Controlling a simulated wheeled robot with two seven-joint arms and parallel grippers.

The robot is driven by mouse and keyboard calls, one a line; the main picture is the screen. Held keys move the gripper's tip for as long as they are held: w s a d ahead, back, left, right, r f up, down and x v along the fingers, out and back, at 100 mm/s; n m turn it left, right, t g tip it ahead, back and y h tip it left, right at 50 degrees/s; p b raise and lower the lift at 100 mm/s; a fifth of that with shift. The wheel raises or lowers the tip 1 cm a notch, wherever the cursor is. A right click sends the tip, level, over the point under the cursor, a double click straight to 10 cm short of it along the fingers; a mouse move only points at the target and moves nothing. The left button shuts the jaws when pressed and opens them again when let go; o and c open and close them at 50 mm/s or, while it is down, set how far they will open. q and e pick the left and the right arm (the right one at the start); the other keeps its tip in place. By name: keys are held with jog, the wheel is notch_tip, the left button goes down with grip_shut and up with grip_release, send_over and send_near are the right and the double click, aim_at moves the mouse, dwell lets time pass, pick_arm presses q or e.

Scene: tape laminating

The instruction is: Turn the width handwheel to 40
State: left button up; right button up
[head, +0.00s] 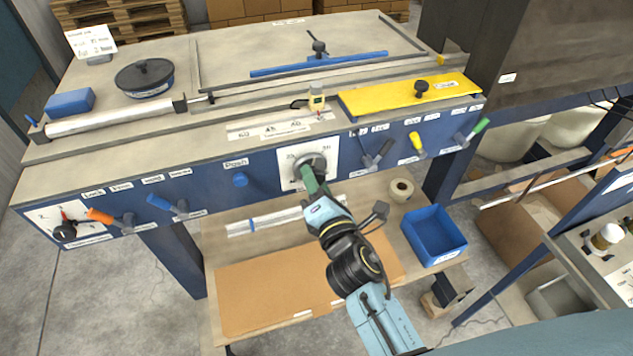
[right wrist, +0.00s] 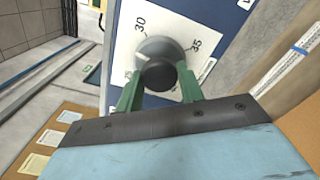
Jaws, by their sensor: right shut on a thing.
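The width handwheel (head: 309,163) is a round grey wheel on a white dial plate (head: 329,152) on the blue front panel of the machine. In the right wrist view the handwheel (right wrist: 160,62) has a dark hub, and the numbers 30 and 35 show on the dial plate (right wrist: 182,28) around it. My right gripper (head: 310,178) reaches up to it from below. Its green fingers (right wrist: 158,85) are on both sides of the wheel's dark hub, shut on it. My left gripper is out of view.
The front panel also carries an orange lever (head: 100,215), blue levers, a blue push knob (head: 240,180), a yellow lever (head: 415,141) and a green lever (head: 480,128). A blue bin (head: 434,233) and a tape roll (head: 401,189) stand on the shelf below.

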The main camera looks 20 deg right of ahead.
jog(key=n+p, duration=0.8)
jog(key=n, duration=2.1)
jog(key=shift+d, duration=0.2)
dwell(1.1)
dwell(0.5)
jog(key=o, duration=1)
